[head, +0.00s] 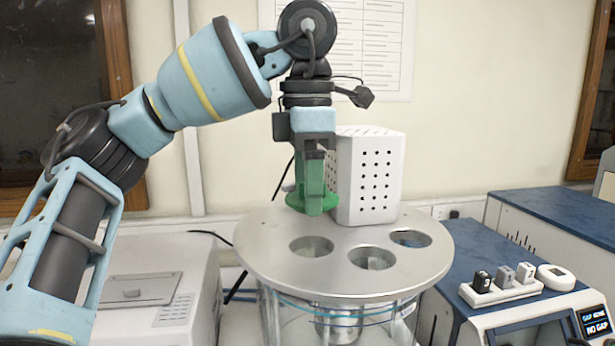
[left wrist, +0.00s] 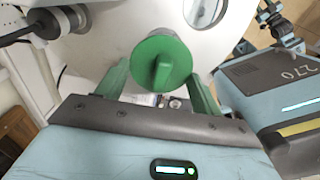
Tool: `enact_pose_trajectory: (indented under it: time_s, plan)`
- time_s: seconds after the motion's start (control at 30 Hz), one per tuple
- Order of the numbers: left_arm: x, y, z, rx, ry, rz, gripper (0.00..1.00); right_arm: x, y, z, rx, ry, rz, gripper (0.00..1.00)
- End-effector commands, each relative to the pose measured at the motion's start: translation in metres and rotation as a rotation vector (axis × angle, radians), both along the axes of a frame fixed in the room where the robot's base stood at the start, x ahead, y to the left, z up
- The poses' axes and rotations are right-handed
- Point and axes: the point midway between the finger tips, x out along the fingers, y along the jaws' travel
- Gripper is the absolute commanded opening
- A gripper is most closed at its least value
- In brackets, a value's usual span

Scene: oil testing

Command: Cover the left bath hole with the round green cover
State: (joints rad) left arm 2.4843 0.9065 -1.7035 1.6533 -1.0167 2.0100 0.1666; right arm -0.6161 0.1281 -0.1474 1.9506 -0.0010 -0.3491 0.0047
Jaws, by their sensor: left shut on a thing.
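The round green cover (head: 300,201) is a flat disc with an upright handle. My left gripper (head: 314,190) points down with its green fingers shut on it, at the back left of the bath's round metal top (head: 262,262). The cover also shows between the fingers in the left wrist view (left wrist: 160,62). The head view does not clearly show any gap between cover and top. The left bath hole (head: 311,246) is open, in front of the cover. The middle hole (head: 373,258) and right hole (head: 410,239) are also open. My right gripper is not in view.
A white perforated box (head: 370,178) stands just behind and right of the cover, close to my gripper. A blue-topped instrument (head: 490,262) with small items on it stands at the right. A white machine (head: 150,275) stands at the left. The front of the bath top is clear.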

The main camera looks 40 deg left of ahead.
Motion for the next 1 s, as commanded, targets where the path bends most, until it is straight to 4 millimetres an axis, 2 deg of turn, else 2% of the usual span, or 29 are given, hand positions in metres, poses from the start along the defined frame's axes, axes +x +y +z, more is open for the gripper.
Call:
enact_pose_trajectory:
  time_s: [0.37, 0.7, 1.0]
  plan:
    - [0.0, 0.0, -0.007, 0.0, 0.003, -0.002, 0.44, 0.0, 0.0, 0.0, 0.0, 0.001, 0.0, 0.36]
    - [0.0, 0.0, -0.039, 0.0, 0.004, -0.002, 0.44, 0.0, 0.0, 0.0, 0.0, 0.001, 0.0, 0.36]
    - [0.0, 0.0, -0.056, -0.001, 0.001, 0.0, 0.44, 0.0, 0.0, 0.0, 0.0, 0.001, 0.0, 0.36]
